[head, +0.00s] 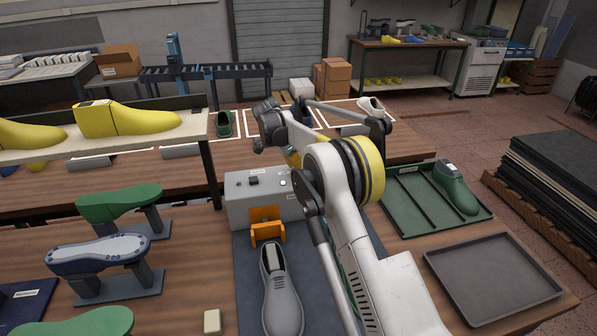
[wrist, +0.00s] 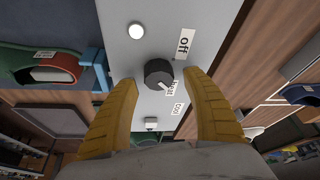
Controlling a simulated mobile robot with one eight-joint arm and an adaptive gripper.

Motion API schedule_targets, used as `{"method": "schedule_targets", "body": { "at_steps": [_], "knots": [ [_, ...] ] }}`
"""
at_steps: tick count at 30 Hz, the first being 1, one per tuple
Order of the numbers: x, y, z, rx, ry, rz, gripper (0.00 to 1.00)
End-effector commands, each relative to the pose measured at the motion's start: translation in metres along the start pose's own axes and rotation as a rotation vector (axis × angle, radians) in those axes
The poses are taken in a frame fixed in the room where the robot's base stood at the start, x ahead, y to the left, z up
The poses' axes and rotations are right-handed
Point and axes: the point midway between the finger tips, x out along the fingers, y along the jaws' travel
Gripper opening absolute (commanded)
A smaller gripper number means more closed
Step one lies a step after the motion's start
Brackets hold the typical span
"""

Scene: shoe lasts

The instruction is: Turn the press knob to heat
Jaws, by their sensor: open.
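The press control box (head: 240,205) is a grey box behind the orange fixture on the table. In the wrist view its panel (wrist: 120,60) carries a round black knob (wrist: 158,73). Labels "off" (wrist: 184,44), a middle one that seems to read "heat" (wrist: 171,92), and a lower one too small to read stand right of the knob. A light mark shows at the knob's lower right, towards the middle label. My gripper (wrist: 160,82) is open, with its yellow fingers on either side of the knob; contact cannot be told. In the head view my arm hides much of that area.
A white round lamp or button (wrist: 136,31) and a small white switch (wrist: 151,124) flank the knob. An orange fixture (head: 266,228) and grey shoe (head: 282,290) stand in front of the box. A green tray (head: 405,190) lies right, a shelf (head: 150,145) left.

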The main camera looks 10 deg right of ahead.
Motion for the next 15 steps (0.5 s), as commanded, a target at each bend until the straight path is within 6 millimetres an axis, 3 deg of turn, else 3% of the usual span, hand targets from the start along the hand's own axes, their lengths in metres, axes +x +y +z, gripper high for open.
{"method": "schedule_targets", "body": {
  "at_steps": [9,15],
  "knots": [
    [-0.069,0.000,0.001,-0.001,0.000,0.001,0.58],
    [-0.100,0.000,0.001,0.000,0.000,0.000,0.58]
  ]
}}
